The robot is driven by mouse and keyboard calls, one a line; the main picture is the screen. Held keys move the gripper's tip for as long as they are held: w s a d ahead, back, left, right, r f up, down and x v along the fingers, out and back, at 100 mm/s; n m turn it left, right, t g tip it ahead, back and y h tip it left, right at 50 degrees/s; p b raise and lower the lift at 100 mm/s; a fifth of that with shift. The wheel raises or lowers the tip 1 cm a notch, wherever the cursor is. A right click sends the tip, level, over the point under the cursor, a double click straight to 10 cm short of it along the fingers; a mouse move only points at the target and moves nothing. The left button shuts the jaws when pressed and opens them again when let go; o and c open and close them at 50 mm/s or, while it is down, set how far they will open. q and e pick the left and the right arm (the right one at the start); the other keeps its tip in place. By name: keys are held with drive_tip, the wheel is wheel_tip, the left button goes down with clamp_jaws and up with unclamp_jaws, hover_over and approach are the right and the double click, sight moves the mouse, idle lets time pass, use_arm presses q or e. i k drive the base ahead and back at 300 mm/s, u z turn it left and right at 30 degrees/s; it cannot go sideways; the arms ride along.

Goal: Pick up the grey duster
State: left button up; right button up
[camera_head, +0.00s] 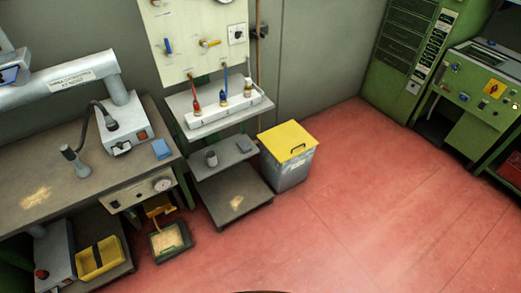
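No thing in the head view is clearly a grey duster. A small blue-grey flat item (245,145) lies at the right of the middle shelf (228,160) of a stand against the wall; it may be a folded cloth, but it is too small to tell. A small grey cylindrical item (211,158) stands to its left on that shelf. A blue folded-looking item (161,149) lies at the right end of the workbench (60,185). Neither of my grippers shows in the head view.
The stand's upper shelf holds a white rack (222,112) with coloured tools. A grey bin (290,172) with a yellow lid stands right of the stand. A tray of granules (170,240) sits on the floor. Green machines (405,60) stand at right. The red floor (350,215) is mostly open.

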sight(244, 148)
drive_tip(key=z, duration=0.45)
drive_tip(key=k, duration=0.55)
drive_tip(key=z, duration=1)
drive_tip(key=i, duration=1.7)
drive_tip(key=z, duration=0.15)
drive_tip(key=i, duration=1.95)
drive_tip(key=u, duration=0.5)
drive_tip(key=i, duration=1)
drive_tip(key=u, duration=1.85)
drive_tip(key=i, duration=0.9)
drive_tip(key=u, duration=0.8)
